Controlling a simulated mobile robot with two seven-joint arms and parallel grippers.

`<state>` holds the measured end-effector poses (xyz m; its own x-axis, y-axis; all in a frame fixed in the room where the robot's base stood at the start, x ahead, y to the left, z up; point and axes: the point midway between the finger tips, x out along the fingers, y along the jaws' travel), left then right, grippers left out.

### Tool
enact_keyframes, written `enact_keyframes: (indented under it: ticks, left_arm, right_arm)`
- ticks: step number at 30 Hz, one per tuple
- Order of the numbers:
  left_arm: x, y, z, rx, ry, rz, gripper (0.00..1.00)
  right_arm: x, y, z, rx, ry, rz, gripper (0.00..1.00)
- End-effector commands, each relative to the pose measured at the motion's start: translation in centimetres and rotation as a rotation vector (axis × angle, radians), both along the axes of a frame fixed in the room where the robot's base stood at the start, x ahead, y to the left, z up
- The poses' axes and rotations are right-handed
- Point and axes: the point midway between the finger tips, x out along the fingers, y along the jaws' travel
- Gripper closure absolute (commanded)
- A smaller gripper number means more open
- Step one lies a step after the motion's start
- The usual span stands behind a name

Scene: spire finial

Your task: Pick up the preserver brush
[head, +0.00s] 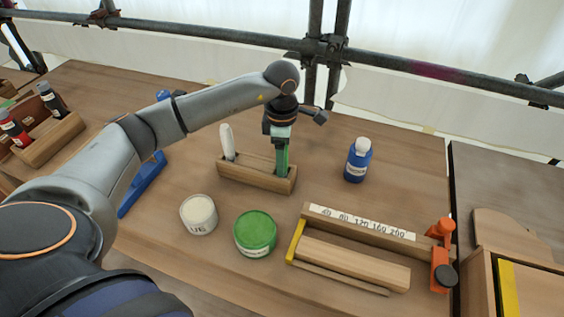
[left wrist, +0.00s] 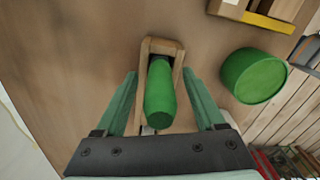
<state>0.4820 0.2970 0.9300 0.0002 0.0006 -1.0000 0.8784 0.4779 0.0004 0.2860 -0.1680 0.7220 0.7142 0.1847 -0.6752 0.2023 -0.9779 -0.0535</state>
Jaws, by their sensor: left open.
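A green handle (left wrist: 160,95), which looks like the preserver brush, stands in one end of a wooden holder (head: 243,179). The holder's end also shows in the left wrist view (left wrist: 163,44). My left gripper (head: 281,152) is above that end of the holder, pointing down. In the left wrist view its open fingers (left wrist: 160,80) are on either side of the green handle, with visible gaps. The brush's lower end is hidden in the holder. My right gripper is not in view.
A white handle (head: 228,141) stands at the holder's other end. A white tin (head: 198,214), a green tin (head: 255,233) and a blue bottle (head: 358,160) stand nearby. A wooden rack with a numbered strip (head: 362,222) and an orange clamp (head: 441,255) are at right. Scaffold poles (head: 400,66) run behind.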

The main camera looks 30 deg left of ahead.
Motion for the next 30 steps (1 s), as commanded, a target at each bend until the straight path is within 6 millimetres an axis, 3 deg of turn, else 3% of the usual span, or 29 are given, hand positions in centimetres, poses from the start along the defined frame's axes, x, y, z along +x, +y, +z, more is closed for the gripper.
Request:
enact_keyframes:
  ticks: [4, 22, 30]
  left_arm:
    - [0.00, -0.02, 0.00, 0.000, 0.000, 0.000, 0.31]
    - [0.01, -0.02, 0.06, -0.001, 0.000, 0.000, 0.98]
    - [0.02, -0.01, 0.08, -0.001, 0.000, 0.000, 1.00]
  right_arm:
    - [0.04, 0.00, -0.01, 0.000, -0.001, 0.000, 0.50]
    - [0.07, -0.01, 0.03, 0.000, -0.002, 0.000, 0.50]
    - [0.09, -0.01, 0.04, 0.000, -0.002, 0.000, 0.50]
